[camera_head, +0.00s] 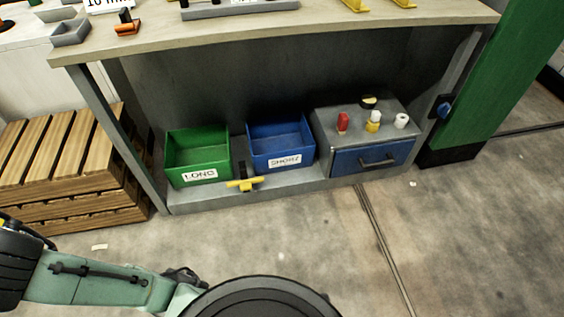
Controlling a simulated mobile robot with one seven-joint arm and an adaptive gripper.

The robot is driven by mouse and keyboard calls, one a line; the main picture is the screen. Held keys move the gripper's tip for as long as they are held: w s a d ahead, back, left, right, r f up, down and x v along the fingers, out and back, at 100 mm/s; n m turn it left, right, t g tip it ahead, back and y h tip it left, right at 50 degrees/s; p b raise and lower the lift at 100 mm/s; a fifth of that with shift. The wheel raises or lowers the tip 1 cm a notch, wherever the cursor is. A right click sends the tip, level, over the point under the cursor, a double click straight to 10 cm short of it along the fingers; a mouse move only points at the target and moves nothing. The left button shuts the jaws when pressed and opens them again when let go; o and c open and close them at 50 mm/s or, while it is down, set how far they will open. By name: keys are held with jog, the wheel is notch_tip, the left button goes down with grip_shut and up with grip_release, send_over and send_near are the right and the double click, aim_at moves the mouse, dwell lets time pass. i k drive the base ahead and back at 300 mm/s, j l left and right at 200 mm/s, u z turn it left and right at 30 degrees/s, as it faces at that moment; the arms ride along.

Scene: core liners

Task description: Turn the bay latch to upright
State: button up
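A yellow bar-shaped handle (245,183), which looks like the bay latch, is at the front edge of the low shelf, between the green bin and the blue bin. Its bar lies roughly level across the picture, its right end slightly higher. A black upright piece (242,169) stands behind its middle. Nothing touches the handle. My arm's green links show at the bottom left, well apart from the latch. My gripper is not in view.
A green bin (198,173) marked LONG and a blue bin (283,160) marked SHORT flank the handle. A grey cabinet (328,122) with a blue drawer stands right. The bench top (290,27) overhangs the shelf. Wooden crates (75,190) stand left. The floor in front is mostly clear.

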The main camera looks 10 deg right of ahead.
aim_at(245, 184)
jog(key=i+l, duration=0.7)
jog(key=l, duration=0.2)
jog(key=u, duration=0.05)
